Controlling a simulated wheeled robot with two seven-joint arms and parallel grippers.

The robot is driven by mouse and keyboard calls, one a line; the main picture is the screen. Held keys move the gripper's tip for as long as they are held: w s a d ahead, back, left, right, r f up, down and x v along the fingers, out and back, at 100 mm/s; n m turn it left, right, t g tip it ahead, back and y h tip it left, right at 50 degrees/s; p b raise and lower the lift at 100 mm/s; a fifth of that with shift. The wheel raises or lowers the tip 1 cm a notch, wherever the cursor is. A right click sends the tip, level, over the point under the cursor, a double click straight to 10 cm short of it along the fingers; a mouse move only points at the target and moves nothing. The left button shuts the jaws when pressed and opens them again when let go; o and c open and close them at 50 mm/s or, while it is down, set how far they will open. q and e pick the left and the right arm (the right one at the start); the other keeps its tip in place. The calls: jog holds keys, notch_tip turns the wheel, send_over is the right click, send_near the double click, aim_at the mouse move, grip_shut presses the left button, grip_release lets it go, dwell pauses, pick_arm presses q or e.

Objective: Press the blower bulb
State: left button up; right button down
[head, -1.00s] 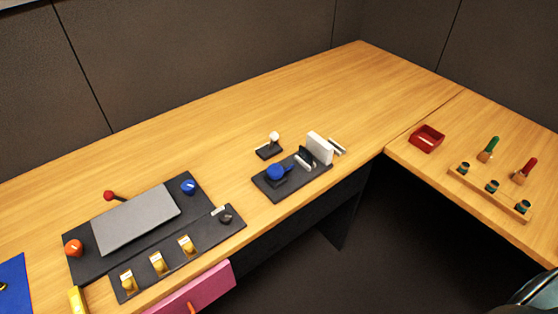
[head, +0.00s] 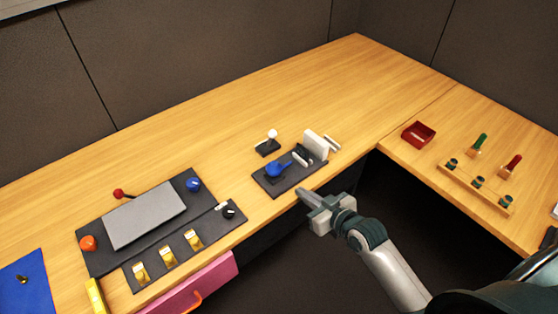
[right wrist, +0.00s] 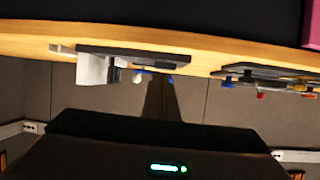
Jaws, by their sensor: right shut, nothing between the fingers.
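The blue blower bulb (head: 274,170), with a short spout pointing right, sits on a small dark panel (head: 288,184) near the table's front edge. My right gripper (head: 302,192) is shut and empty. Its tips are just in front of the panel's front edge in the picture, to the lower right of the bulb and apart from it. In the right wrist view the panel (right wrist: 120,56) appears upside down, with a little blue of the bulb (right wrist: 150,72) showing beyond the gripper. My left gripper is not in view.
A white block (head: 316,144) stands at the panel's right end. A white-knobbed stick on a dark base (head: 267,148) is behind it. A larger panel with a grey pad (head: 145,214) lies left. A red tray (head: 419,135) is on the right table. Open floor lies in front.

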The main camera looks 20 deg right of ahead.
aim_at(274, 168)
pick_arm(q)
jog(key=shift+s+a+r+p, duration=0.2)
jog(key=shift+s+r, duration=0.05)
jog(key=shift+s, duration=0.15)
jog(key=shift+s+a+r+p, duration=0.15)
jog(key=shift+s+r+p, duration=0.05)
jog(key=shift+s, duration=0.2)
pick_arm(e)
notch_tip(274, 168, up, 11)
jog(key=a+n+t+y, duration=0.1)
jog(key=shift+w+f, duration=0.2)
jog(key=shift+w, duration=0.05)
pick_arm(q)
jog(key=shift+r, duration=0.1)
pick_arm(e)
jog(key=shift+w+a, duration=0.1)
